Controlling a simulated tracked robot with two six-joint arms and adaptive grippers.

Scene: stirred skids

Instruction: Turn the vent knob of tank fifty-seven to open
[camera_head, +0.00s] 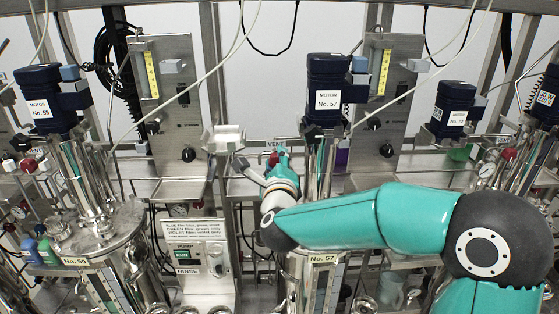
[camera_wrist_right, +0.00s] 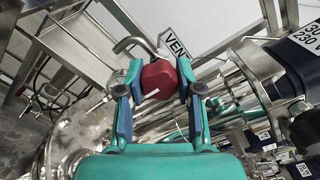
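The red vent knob (camera_wrist_right: 159,78) sits between the blue-padded fingers of my right gripper (camera_wrist_right: 160,88), with both fingertips against its sides. A short white mark shows on its face. A bent metal pipe and a "VENT" label (camera_wrist_right: 176,48) are just behind it. In the head view my right gripper (camera_head: 279,161) reaches in beside tank fifty-seven, mostly covering the knob, under a small "VENT" label (camera_head: 275,144). The tank carries a dark blue motor (camera_head: 327,75) marked No. 57 and a "No. 57" plate (camera_head: 323,258). My left gripper is not in view.
Tank No. 59 with its motor (camera_head: 45,95) stands at the left; another motor (camera_head: 455,110) stands at the right. An instruction sign (camera_head: 193,234) and pump panel are between the tanks. Gauge panels (camera_head: 167,100) and hanging cables are behind. My right arm crosses in front of tank fifty-seven.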

